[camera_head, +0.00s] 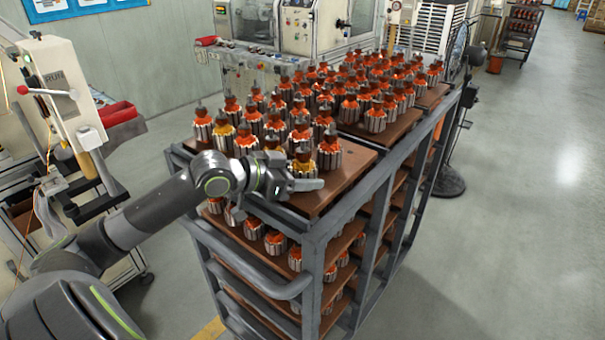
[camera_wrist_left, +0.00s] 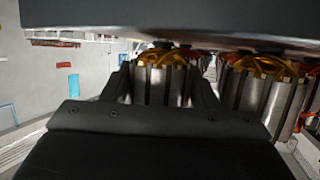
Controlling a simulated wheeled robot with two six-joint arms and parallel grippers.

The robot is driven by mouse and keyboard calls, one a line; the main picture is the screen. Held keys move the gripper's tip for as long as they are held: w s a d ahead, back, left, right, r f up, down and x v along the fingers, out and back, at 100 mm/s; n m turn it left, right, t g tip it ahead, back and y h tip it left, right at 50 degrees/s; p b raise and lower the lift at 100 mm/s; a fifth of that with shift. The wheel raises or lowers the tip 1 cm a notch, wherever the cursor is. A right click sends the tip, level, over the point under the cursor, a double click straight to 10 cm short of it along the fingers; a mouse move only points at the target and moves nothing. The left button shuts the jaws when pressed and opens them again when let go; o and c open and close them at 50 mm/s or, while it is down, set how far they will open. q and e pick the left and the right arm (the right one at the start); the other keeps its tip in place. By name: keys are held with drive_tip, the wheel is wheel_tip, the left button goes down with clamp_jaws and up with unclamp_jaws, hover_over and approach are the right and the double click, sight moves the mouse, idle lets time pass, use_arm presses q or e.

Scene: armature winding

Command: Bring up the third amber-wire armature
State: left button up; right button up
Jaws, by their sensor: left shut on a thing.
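My left gripper (camera_head: 302,185) is at the near edge of the cart's top board. In the left wrist view its two dark fingers stand on either side of an amber-wire armature (camera_wrist_left: 165,82) and are shut on it. That armature is upright, with a steel slotted body and amber windings; its lower end is hidden, so I cannot tell if it touches the board. One more amber-wire armature (camera_head: 246,140) stands further back left. My right gripper is not in view.
The top boards of the grey cart (camera_head: 318,226) carry many orange-red-wire armatures (camera_head: 330,150), standing close around the gripper. The board's near right corner (camera_head: 352,160) is bare. A machine (camera_head: 75,100) with a red tray stands at left, a black fan (camera_head: 450,180) beyond the cart. The right floor is clear.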

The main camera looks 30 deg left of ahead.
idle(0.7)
use_arm(q)
drive_tip(key=o, duration=1.5)
drive_tip(key=shift+s+d, duration=0.1)
drive_tip(key=shift+c, duration=0.2)
drive_tip(key=shift+f, duration=0.1)
